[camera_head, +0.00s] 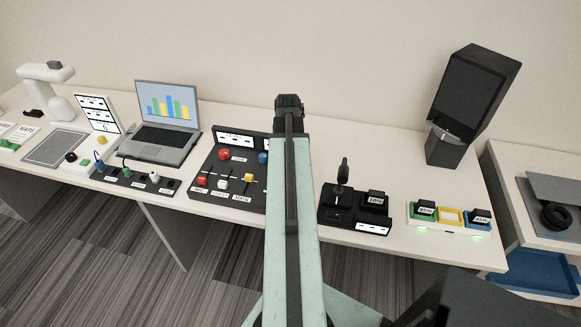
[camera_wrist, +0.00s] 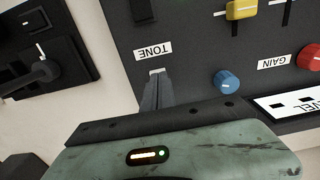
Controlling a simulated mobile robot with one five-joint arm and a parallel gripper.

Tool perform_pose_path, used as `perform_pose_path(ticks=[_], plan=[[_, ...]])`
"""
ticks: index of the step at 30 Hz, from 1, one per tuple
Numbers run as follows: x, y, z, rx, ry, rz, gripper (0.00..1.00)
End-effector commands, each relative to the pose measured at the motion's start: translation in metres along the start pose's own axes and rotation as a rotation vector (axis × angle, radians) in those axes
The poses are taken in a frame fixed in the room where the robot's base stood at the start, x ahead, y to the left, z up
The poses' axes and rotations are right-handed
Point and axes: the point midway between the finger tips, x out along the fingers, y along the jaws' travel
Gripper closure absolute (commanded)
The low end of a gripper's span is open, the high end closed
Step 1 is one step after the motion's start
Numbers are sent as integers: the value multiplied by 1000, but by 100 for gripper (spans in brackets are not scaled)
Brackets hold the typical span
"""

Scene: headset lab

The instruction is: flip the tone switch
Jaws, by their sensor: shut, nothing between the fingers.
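The white TONE label (camera_wrist: 153,50) is on the dark control panel in the wrist view. My gripper (camera_wrist: 156,76) is shut and empty, its fingertips just below that label in the picture. A small pale piece shows right at the fingertips; I cannot tell whether it is the tip of the tone switch or whether they touch. The fingers hide the panel surface behind them. In the head view my gripper (camera_head: 289,103) is at the end of my raised arm, and the arm covers the right part of the panel (camera_head: 208,187), where the tone switch is hidden.
The panel also has a blue knob (camera_wrist: 227,82), a red knob (camera_wrist: 312,57) and a yellow slider (camera_wrist: 242,9). A joystick box (camera_head: 345,205) stands right of my arm. A laptop (camera_head: 165,125) is to the left, and a tall black device (camera_head: 470,100) to the right.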

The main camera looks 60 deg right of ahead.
Motion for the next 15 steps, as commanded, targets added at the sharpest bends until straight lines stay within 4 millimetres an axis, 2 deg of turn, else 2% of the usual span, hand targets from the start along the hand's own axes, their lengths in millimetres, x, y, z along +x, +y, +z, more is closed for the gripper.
perform_pose_path(ticks=[15], plan=[[8,0,0,0,0,0,100]])
